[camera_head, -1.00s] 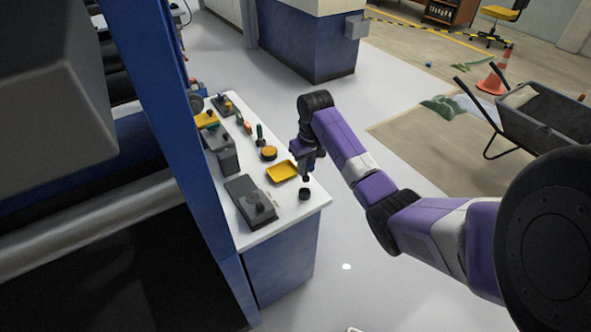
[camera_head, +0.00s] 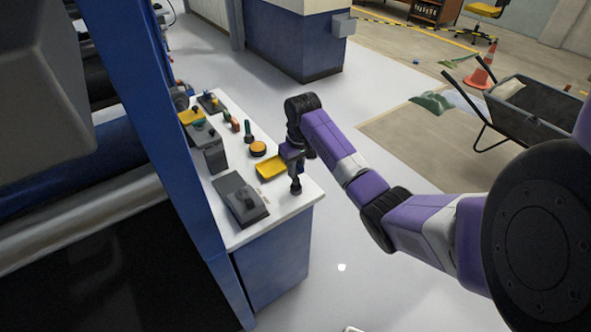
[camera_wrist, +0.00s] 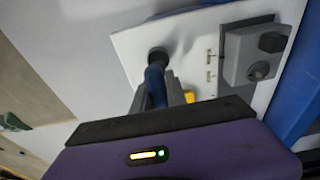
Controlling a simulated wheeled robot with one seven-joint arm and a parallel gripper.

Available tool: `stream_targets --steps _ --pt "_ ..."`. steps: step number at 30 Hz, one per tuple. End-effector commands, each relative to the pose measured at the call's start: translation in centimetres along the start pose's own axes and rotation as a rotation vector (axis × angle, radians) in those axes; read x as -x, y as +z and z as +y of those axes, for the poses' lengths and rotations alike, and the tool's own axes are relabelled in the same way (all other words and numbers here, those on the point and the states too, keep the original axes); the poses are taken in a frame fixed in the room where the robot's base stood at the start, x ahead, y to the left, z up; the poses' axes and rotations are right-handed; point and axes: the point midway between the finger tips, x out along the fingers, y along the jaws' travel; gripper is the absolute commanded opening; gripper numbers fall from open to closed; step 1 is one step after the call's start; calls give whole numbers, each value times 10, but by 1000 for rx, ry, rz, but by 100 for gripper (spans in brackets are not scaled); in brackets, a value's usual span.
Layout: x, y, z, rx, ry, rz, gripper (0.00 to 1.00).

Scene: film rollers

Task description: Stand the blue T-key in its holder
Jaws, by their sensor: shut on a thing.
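My gripper (camera_head: 295,160) is shut on the blue T-key, near the front right corner of the white worktop. In the wrist view the blue T-key (camera_wrist: 155,85) runs from between the fingers toward the round black holder (camera_wrist: 158,55). In the head view the holder (camera_head: 295,189) is a small dark cup, directly below the key. The key's lower end meets the holder in both views. I cannot tell whether it is inside the holder or just above it. The key's top is hidden by the gripper.
A yellow tray (camera_head: 271,167) lies just left of the gripper, with a round orange-topped item (camera_head: 258,149) behind it. A grey block with a knob (camera_head: 240,198) stands at the front left. Several small tools lie farther back. A blue machine frame (camera_head: 165,130) bounds the worktop's left side.

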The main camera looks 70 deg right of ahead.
Motion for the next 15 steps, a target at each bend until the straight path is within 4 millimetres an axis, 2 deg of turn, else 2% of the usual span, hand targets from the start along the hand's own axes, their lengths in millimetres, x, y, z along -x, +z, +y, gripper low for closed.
stream_targets --steps 3,15 --pt "-12 1 0 0 0 1 0" --pt "-36 5 0 0 -1 -1 0"
